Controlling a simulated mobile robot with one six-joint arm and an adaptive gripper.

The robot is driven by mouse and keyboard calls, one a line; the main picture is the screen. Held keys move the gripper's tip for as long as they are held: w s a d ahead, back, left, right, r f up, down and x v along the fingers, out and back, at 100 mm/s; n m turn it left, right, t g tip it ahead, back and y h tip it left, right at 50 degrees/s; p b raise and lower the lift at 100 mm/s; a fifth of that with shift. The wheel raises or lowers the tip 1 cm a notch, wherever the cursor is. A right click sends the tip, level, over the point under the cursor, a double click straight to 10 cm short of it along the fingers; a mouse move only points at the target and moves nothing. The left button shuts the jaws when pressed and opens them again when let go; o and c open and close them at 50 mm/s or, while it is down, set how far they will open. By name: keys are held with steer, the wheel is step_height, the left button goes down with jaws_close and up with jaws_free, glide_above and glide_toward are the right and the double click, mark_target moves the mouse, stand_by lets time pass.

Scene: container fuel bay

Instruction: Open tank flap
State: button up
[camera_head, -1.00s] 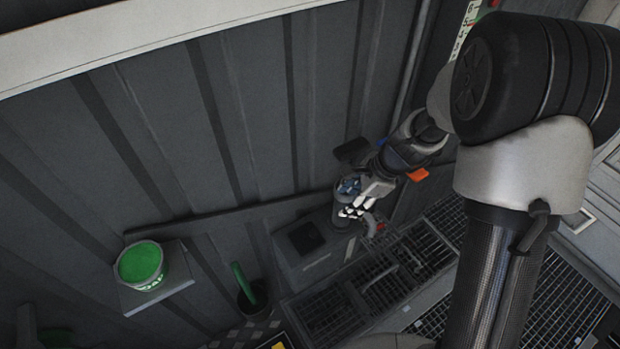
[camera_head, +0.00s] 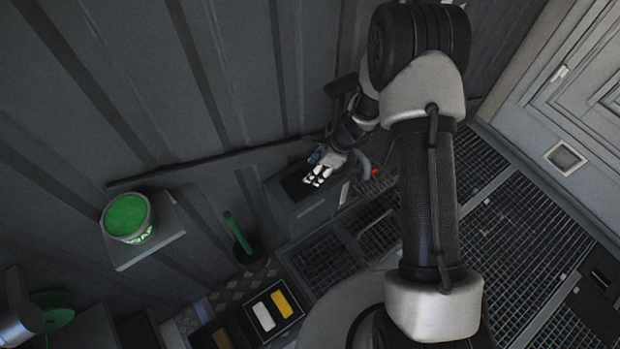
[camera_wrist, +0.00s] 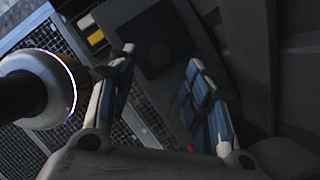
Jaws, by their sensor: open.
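A grey tank box (camera_head: 315,212) stands against the ribbed wall. A dark square panel, which looks like the tank flap (camera_head: 292,187), lies flat in its top and looks shut. My gripper (camera_head: 317,178), with pale fingers, is above the box at the flap's right side and covers part of it. In the wrist view the flap (camera_wrist: 165,48) shows as a dark square beyond and between the fingertips. My gripper (camera_wrist: 160,58) is open there, with blue pads and nothing between them. I cannot tell how far the fingers are from the flap.
A dark hose or handle with a red part (camera_head: 374,172) is just right of my gripper. A green-topped bucket (camera_head: 128,217) sits on a wall shelf (camera_head: 150,245). A black pot with a green stick (camera_head: 240,238) stands left of the box. Floor grating (camera_head: 500,250) lies right.

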mark_target(299, 182)
steer(key=b+x, duration=0.1)
steer(key=x, duration=0.4)
steer(key=shift+c, duration=0.5)
jaws_close()
stand_by(0.4)
